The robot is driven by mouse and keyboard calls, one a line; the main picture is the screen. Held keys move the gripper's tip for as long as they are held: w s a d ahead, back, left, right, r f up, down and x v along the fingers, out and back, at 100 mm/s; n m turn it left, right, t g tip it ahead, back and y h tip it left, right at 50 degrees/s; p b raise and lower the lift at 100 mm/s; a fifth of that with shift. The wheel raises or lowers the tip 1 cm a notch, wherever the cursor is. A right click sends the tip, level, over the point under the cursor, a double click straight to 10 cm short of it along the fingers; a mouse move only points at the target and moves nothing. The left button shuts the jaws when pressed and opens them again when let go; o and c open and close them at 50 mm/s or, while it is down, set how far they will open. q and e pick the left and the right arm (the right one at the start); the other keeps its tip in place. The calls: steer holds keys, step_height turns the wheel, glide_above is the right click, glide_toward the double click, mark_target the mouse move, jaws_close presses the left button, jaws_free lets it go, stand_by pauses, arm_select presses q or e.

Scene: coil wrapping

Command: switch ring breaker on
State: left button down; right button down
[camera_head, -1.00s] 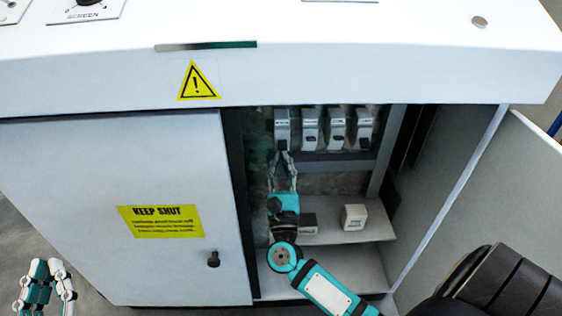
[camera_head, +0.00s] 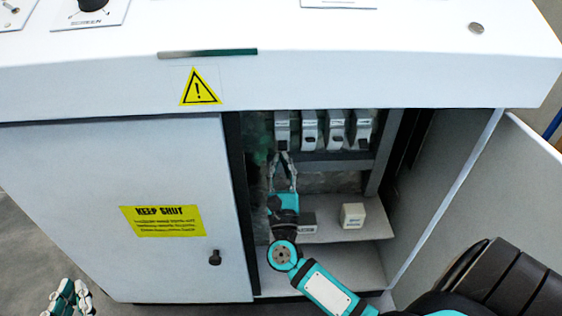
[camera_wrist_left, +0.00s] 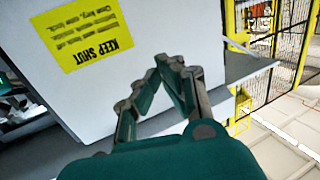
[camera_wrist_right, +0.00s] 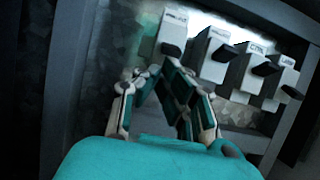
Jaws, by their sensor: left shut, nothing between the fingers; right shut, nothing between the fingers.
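A row of several grey-white breakers (camera_head: 310,128) with dark levers hangs inside the open cabinet. It also shows in the right wrist view (camera_wrist_right: 213,55). Their labels are too small or blurred for me to tell surely which is the ring breaker. My right gripper (camera_head: 283,155) is shut and empty, just below the leftmost breaker (camera_head: 282,128). In the right wrist view its fingertips (camera_wrist_right: 160,66) are close under that breaker's dark lever (camera_wrist_right: 171,49); I cannot tell whether they touch. My left gripper (camera_head: 73,287) is shut and empty, low in front of the closed door (camera_head: 90,200).
The cabinet's right door (camera_head: 500,210) stands open. A small white block (camera_head: 352,215) and a dark-topped block (camera_head: 307,222) sit on the shelf (camera_head: 340,233) below the breakers. The white console top (camera_head: 370,70) overhangs the opening. A door knob (camera_head: 214,257) sticks out at left.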

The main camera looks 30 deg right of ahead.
arm_select(q)
steer(key=s+a+f+g+y+p, duration=0.2)
steer(key=s+a+f+g, duration=0.1)
steer(key=s+f+g, duration=0.3)
steer(key=s+a+f+g+y+p, duration=0.1)
steer(key=s+a+f+g+p, duration=0.2)
steer(key=s+f+g, duration=0.4)
steer(key=s+f, duration=0.1)
steer(key=s, duration=0.2)
steer(key=shift+s+a+n+y, duration=0.2)
steer(key=shift+a+n+y, duration=0.1)
steer(key=shift+y, duration=0.1)
arm_select(e)
steer(key=shift+s+a+r+g+y, duration=0.2)
steer(key=shift+s+r+g+y, duration=0.15)
steer(key=shift+g, duration=0.55)
stand_by(1.5)
arm_select(q)
steer(key=shift+r+p, duration=0.75)
steer(key=shift+p, duration=0.3)
arm_select(e)
steer(key=shift+r, duration=0.2)
stand_by(1.1)
arm_select(q)
steer(key=shift+w, duration=0.1)
